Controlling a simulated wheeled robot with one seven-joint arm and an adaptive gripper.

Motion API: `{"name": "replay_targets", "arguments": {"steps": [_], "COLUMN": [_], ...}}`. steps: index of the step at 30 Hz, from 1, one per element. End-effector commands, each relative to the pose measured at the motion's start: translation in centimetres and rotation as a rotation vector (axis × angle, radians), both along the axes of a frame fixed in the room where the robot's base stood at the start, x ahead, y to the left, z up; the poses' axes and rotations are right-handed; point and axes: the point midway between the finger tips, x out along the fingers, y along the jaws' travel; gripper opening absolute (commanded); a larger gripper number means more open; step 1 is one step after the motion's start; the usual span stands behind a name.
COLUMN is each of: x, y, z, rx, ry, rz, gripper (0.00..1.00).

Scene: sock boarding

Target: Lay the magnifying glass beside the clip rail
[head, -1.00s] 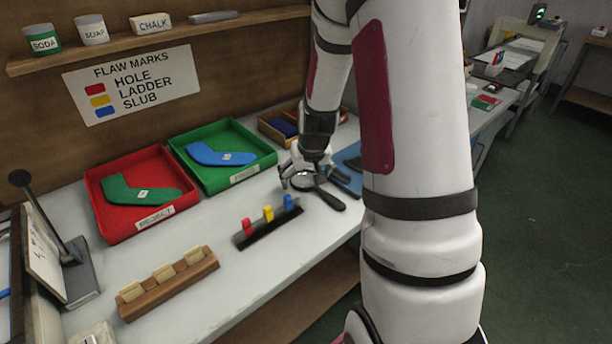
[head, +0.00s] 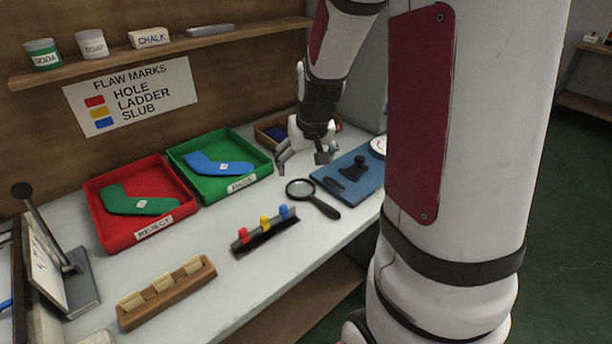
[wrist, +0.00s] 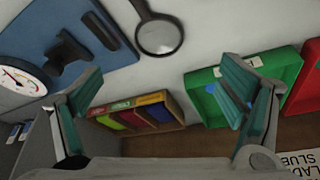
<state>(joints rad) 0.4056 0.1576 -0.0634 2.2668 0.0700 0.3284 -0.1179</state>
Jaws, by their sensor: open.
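The magnifying glass (head: 313,197) has a round lens and a black handle. It lies flat on the white table, between the clip rail and the blue mat. The clip rail (head: 264,237) is a dark bar with red, yellow and blue clips, to the left of the handle and a little nearer the front. My gripper (head: 302,161) is open and empty, behind and above the magnifying glass, apart from it. In the wrist view the magnifying glass (wrist: 158,36) shows at the top, beyond the spread fingers (wrist: 160,98). The clip rail is not in the wrist view.
A blue mat (head: 366,188) with dark tools lies right of the magnifying glass. Green (head: 262,165) and red (head: 105,232) trays stand left. A wooden rack (head: 170,297) is at front left. A divided box (wrist: 181,119) and a round dial (wrist: 22,78) are near my gripper.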

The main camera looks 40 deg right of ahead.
Motion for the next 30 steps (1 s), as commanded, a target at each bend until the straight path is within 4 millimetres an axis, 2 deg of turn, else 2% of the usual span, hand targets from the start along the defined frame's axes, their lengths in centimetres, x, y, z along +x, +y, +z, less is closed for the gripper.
{"name": "replay_targets", "arguments": {"steps": [5,8,12,18,24,27,30], "x": [-1.7,-4.0,-8.4,-15.9,-22.1,-23.9,-24.7], "y": [3.7,7.2,11.8,16.7,19.1,19.5,19.6], "z": [3.1,5.6,8.4,10.8,11.4,11.4,11.3], "rx": [0.015,0.031,0.05,0.061,0.057,0.055,0.054], "ry": [0.006,0.021,0.053,0.104,0.151,0.165,0.174], "rz": [0.056,0.111,0.193,0.302,0.378,0.398,0.406], "gripper": [0.89,0.89,0.89,0.89,0.89,0.89,0.89]}}
